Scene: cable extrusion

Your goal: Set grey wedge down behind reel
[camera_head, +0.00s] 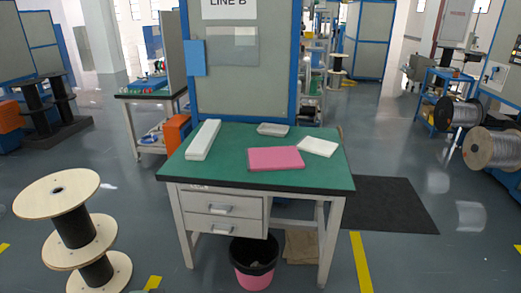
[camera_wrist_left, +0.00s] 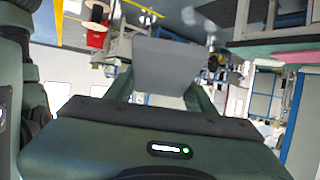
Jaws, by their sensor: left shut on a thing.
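The grey wedge (camera_wrist_left: 168,62) shows in the left wrist view as a plain grey block. My left gripper (camera_wrist_left: 160,84) is shut on it, with a dark green finger on each side. The wedge is held up in the air, apart from any surface I can see. It does not show in the head view. Two wooden-flanged reels with black cores stand stacked at the lower left of the head view, the upper reel (camera_head: 66,208) on the lower reel (camera_head: 84,256). Which reel is meant, I cannot tell. Neither gripper shows in the head view.
A green-topped workbench (camera_head: 228,168) stands in the middle, with a pink box (camera_head: 276,159) and white items on it. A pink bin (camera_head: 254,280) stands beneath. A black mat (camera_head: 385,205) lies to the right. Wire spools (camera_head: 492,150) are at far right. The floor between reels and bench is clear.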

